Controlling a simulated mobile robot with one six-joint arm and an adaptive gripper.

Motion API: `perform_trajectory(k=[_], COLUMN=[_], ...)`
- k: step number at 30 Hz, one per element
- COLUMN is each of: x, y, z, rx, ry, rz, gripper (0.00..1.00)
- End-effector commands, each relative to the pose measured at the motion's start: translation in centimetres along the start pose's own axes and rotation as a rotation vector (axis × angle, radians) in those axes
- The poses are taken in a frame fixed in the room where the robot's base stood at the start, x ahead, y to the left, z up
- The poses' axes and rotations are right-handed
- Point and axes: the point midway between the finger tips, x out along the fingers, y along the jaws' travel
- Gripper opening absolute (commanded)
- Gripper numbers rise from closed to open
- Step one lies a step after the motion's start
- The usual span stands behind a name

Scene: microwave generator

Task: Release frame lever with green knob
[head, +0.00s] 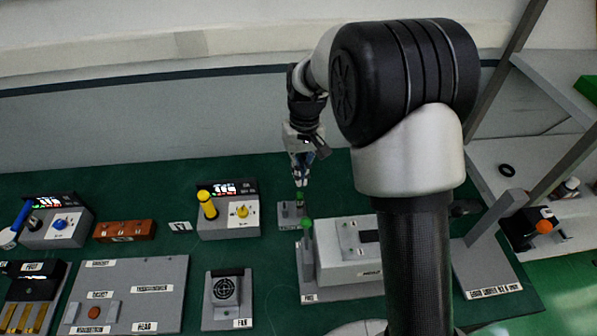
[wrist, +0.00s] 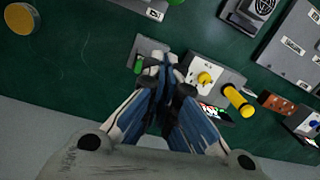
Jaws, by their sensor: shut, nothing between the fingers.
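A lever with a round green knob (head: 307,224) stands upright at the left end of a light grey framed unit (head: 345,262). A small grey block (head: 287,220) behind it carries a short green piece (head: 299,196). That piece also shows in the wrist view (wrist: 138,66) on its grey block. My gripper (head: 300,183) is shut and empty, pointing down just above the short green piece. In the wrist view its closed fingertips (wrist: 163,63) appear just right of that piece; I cannot tell whether they touch. My arm hides the right part of the unit.
A power box with a yellow knob (head: 242,211) and a yellow cylinder (head: 207,205) stands to the left. A fan plate (head: 227,300) lies nearer. An angled grey frame (head: 484,268) stands at right. The green mat (head: 180,250) has free strips between the boxes.

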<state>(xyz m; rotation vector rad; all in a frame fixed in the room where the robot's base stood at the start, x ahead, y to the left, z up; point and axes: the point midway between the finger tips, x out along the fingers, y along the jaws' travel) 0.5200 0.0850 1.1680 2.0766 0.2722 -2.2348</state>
Motion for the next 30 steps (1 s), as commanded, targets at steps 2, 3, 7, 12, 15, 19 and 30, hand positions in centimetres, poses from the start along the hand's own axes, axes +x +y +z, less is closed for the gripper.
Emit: perform_trajectory(k=[2, 3, 7, 12, 15, 19, 30], x=[0.2, 0.3, 0.4, 0.5, 1.2, 3.1, 10.9], y=[-0.1, -0.1, -0.1, -0.1, -0.1, -0.1, -0.1], z=[-0.2, -0.3, -0.2, -0.2, -0.2, -0.1, 0.0], rx=[-0.002, -0.002, -0.002, -0.001, -0.001, -0.001, 0.000], ry=[-0.006, -0.006, -0.006, -0.007, -0.009, -0.010, -0.010], rz=[-0.001, -0.001, -0.001, -0.001, -0.001, -0.001, -0.002], gripper=[0.00, 0.00, 0.00, 0.00, 0.00, 0.00, 0.00])
